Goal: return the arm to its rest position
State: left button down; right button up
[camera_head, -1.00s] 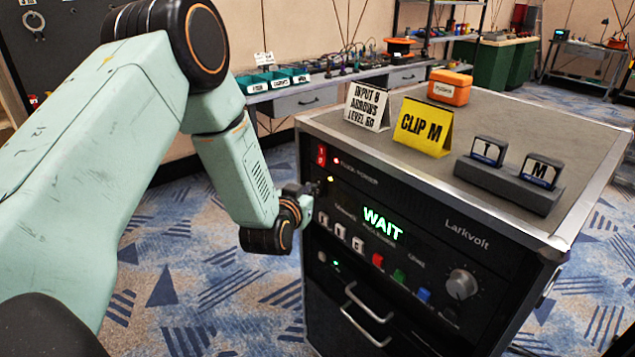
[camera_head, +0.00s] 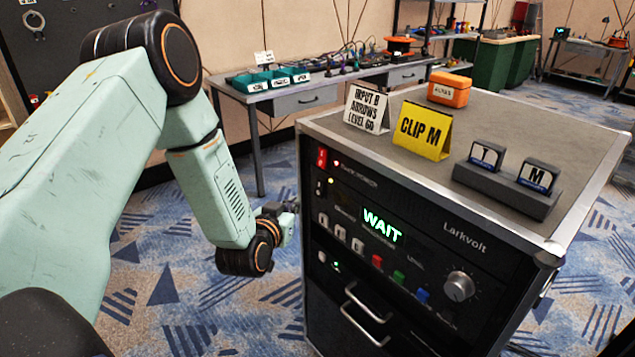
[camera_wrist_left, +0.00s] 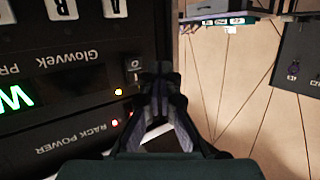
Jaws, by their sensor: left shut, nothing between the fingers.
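My left arm comes in from the left in the head view, bent down at the elbow. Its gripper (camera_head: 284,214) is beside the left edge of the black rack (camera_head: 350,285), apart from it, with the fingertips small and partly hidden by the wrist. In the left wrist view the left gripper (camera_wrist_left: 160,95) has its fingers together and nothing held. The rack panel (camera_wrist_left: 70,110) lies to the left there, with a rocker switch (camera_wrist_left: 132,72) close to the fingers. The rack's green display (camera_head: 382,223) reads WAIT. My right gripper is not in view.
On the rack top stand a white sign (camera_head: 366,109), a yellow CLIP M sign (camera_head: 422,129), an orange case (camera_head: 449,88) and a dark holder (camera_head: 505,190) with T and M tiles. A workbench (camera_head: 325,84) with teal bins stands behind. Carpet left of the rack is clear.

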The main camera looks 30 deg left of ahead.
pick_arm(q)
jog(key=shift+s+a+f, duration=0.15)
jog(key=shift+s+f, duration=0.05)
jog(key=shift+s, duration=0.2)
